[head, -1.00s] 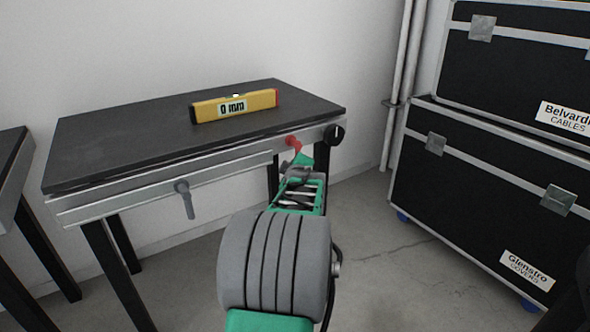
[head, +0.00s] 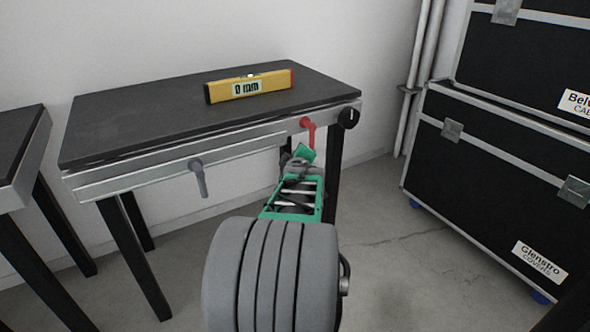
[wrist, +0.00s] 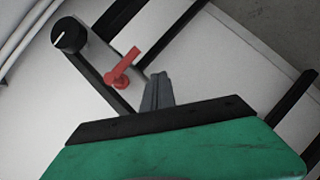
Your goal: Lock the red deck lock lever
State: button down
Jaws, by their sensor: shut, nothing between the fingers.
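The red deck lock lever (head: 309,130) is on the front rail of the dark-topped table, near its right end. Its handle hangs down from the pivot. In the wrist view the red lever (wrist: 122,70) is just left of my fingers, its handle pointing up and right. My gripper (wrist: 158,76) is shut and empty, its grey fingertips together. A small gap shows between fingers and lever in that view; depth is hard to judge. In the head view my fingertips are hidden behind the green hand, just left of and below the lever.
A black knob (head: 348,117) is right of the lever. A grey lever (head: 198,178) hangs on the rail further left. A yellow level (head: 250,86) lies on the tabletop (head: 150,120). Black cases (head: 490,170) stand at right. A second table (head: 22,145) is at left.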

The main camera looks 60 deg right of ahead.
jog(key=s+a+p, duration=0.1)
jog(key=s+a, duration=0.3)
jog(key=a, duration=0.2)
jog(key=shift+a+r+p, duration=0.15)
jog(key=shift+a+p, duration=0.2)
jog(key=shift+p, duration=0.05)
